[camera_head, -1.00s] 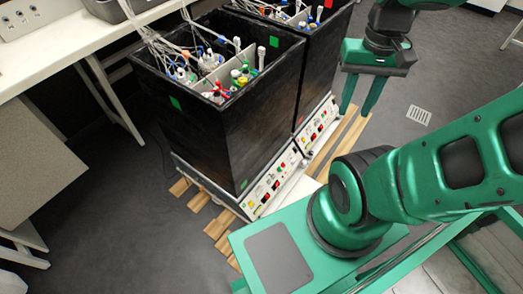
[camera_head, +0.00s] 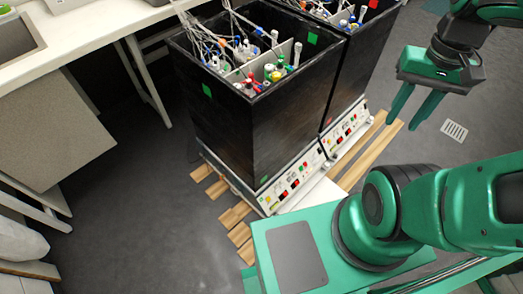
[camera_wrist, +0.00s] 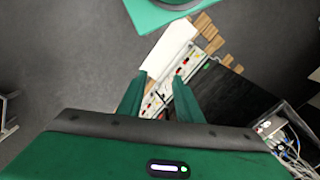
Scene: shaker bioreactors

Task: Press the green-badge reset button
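The nearer shaker (camera_head: 235,120) is a black open-topped box with small green badges (camera_head: 207,90) on it. Its white front control panel (camera_head: 292,183) carries red lights and small buttons; a green badge (camera_head: 264,180) sits just above the panel's left end. I cannot tell which button is the reset. My gripper (camera_head: 411,116) is up at the right, apart from the panels, with its two green fingers spread and nothing between them. In the wrist view, the open fingers (camera_wrist: 160,85) point toward the panels (camera_wrist: 190,65), which they partly hide.
A second black shaker (camera_head: 360,65) with a red badge (camera_head: 373,4) and its own panel (camera_head: 347,127) stands beside the first. Wooden slats (camera_head: 240,235) lie under both. A white bench (camera_head: 85,45) is at the left. Grey floor (camera_head: 150,235) is free at the lower left.

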